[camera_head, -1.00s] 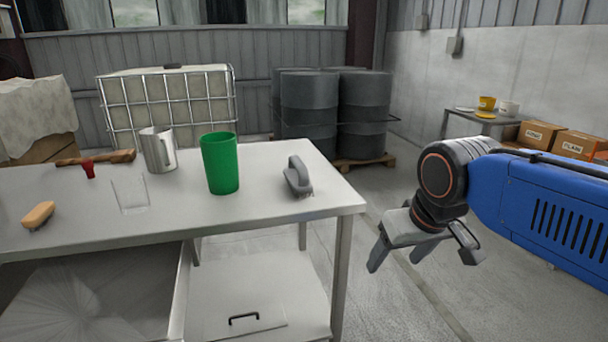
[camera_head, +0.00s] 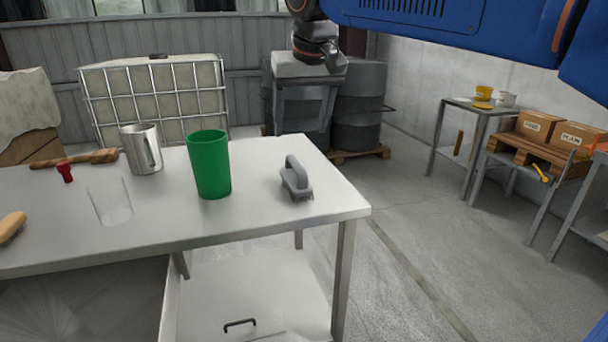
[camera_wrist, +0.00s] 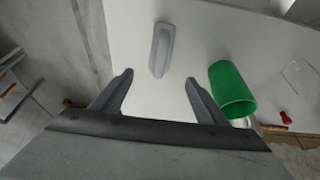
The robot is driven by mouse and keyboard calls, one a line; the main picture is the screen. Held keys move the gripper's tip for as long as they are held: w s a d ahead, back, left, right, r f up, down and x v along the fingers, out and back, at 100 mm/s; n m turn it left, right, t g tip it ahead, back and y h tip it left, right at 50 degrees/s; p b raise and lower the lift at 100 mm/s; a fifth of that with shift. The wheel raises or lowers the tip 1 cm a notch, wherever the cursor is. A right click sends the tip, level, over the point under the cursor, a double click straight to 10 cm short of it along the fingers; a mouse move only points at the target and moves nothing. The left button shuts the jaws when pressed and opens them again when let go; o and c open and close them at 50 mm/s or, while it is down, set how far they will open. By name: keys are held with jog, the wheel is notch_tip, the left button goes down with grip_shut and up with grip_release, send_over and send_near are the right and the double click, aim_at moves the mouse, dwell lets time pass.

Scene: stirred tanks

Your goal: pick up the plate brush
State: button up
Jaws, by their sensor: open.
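The plate brush, a grey brush with a raised handle (camera_head: 296,180), stands bristles down near the right end of the steel table (camera_head: 335,205). In the wrist view the brush (camera_wrist: 162,48) lies beyond the fingertips, roughly centred between them. My gripper (camera_head: 303,118) is open and empty, fingers pointing down. In the head view it appears above and behind the brush, apart from it. In the wrist view my gripper (camera_wrist: 159,78) has nothing between its fingers.
A green cup (camera_head: 210,165) stands left of the brush. Farther left are a metal jug (camera_head: 142,150), a clear glass (camera_head: 110,203), a small red item (camera_head: 65,172), a wooden tool (camera_head: 75,159) and a tan brush (camera_head: 11,227). The tabletop right of the brush is clear.

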aim_at(293, 173)
jog(key=x, duration=1.7)
jog(key=shift+w+a, duration=0.2)
jog(key=shift+w, duration=0.2)
jog(key=c, duration=1.1)
